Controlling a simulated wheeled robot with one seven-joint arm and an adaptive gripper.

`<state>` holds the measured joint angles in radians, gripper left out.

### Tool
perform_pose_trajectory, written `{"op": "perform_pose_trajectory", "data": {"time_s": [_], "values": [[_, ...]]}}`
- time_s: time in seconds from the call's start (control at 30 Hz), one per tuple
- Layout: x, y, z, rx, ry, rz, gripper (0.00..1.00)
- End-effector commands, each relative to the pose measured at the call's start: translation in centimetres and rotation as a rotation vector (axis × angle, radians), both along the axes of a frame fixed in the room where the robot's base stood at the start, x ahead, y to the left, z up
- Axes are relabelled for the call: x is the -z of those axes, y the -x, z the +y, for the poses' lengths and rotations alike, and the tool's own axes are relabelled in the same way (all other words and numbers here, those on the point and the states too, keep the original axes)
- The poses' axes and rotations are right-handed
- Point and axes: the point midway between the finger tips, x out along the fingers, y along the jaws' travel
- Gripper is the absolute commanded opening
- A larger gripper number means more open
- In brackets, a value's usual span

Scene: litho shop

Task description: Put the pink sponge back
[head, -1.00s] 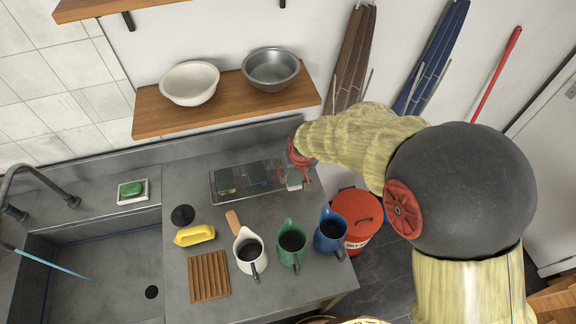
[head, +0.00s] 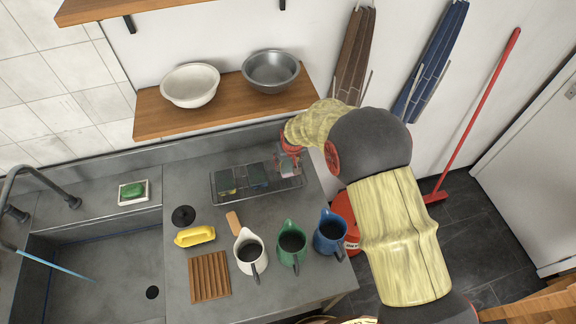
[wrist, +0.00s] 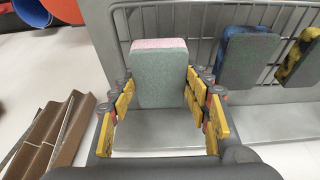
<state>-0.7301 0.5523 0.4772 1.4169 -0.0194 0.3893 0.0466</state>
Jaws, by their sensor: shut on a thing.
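The pink sponge (wrist: 158,75) has a pink edge and a grey-green broad face. My gripper (wrist: 160,88) is shut on it, with a yellow-padded finger at each side. In the head view my gripper (head: 290,148) is over the right end of the wire rack (head: 213,189), and my arm partly covers it. In the wrist view the rack's wires (wrist: 195,20) show behind and beside the sponge. I cannot tell whether the sponge touches the rack. A dark sponge with a blue edge (wrist: 248,58) and a yellow-and-black sponge (wrist: 299,58) stand in the rack.
White (head: 249,256), green (head: 291,248) and blue (head: 330,238) jugs stand along the counter's front right. A yellow brush-like item (head: 194,236) and a slatted wooden board (head: 209,277) lie left of them. A wooden shelf (head: 230,101) with two bowls hangs above the rack.

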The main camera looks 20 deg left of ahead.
Motion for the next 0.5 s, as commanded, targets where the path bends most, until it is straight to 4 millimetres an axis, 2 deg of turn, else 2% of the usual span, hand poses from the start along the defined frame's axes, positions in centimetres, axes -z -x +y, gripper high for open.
{"op": "perform_pose_trajectory", "data": {"time_s": [0.03,0.13,0.5], "values": [[1.0,0.2,-0.2,0.000,0.005,0.005,0.17],[2.1,0.1,-0.1,0.000,0.003,0.003,0.17],[2.6,0.1,-0.1,0.000,0.002,0.002,0.17]]}}
